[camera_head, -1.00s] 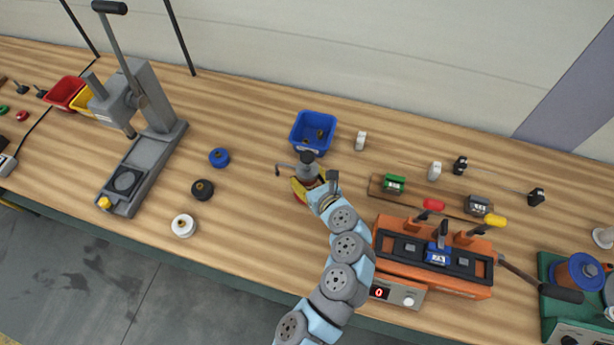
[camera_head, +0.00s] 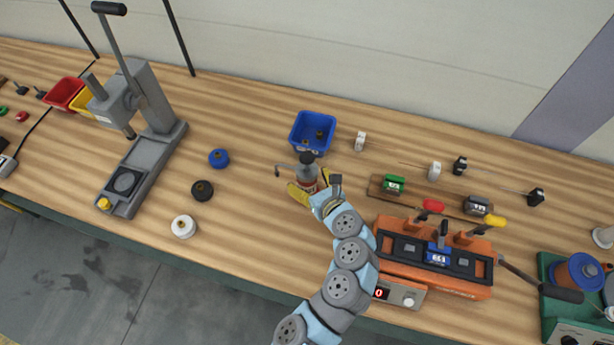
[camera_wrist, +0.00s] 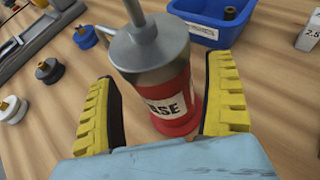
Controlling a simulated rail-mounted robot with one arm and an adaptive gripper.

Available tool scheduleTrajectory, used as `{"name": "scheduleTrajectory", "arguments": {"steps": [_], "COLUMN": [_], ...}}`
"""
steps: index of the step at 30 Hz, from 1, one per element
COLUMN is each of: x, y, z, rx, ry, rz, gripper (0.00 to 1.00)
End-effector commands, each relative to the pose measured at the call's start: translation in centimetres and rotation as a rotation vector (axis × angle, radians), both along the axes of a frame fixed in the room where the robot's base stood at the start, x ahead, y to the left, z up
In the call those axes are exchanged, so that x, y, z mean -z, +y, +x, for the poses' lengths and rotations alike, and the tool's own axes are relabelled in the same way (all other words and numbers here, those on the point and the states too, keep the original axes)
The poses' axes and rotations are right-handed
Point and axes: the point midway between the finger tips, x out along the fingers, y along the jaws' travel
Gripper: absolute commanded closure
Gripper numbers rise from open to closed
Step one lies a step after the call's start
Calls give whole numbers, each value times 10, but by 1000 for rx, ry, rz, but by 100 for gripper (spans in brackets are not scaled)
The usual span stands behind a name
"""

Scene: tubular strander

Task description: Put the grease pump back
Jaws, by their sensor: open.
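The grease pump (camera_head: 308,172) stands upright on the wooden bench in the head view, just in front of a blue bin. It has a grey top with a thin spout pointing left. In the wrist view the grease pump (camera_wrist: 165,88) shows a red lower body with a white label reading "ASE". My gripper (camera_head: 312,189) is open, its yellow fingers on either side of the pump. In the wrist view the fingers of my gripper (camera_wrist: 165,105) stand apart from the red body, with gaps on both sides. The pump's base is partly hidden by my gripper in the head view.
A blue bin (camera_head: 313,131) holding dark parts stands just behind the pump. An orange fixture (camera_head: 433,257) and a board with green and grey blocks lie to the right. Blue, black and white round pieces and a grey lever press (camera_head: 145,140) are to the left.

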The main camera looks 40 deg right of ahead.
Motion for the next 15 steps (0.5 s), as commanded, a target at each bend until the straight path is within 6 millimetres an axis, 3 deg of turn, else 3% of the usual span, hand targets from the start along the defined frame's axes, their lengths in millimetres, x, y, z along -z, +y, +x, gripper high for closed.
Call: {"name": "scheduleTrajectory", "arguments": {"steps": [15], "x": [-28], "y": [16], "z": [-62], "rx": [8], "ry": [-2], "rz": [-3], "gripper": [15]}}
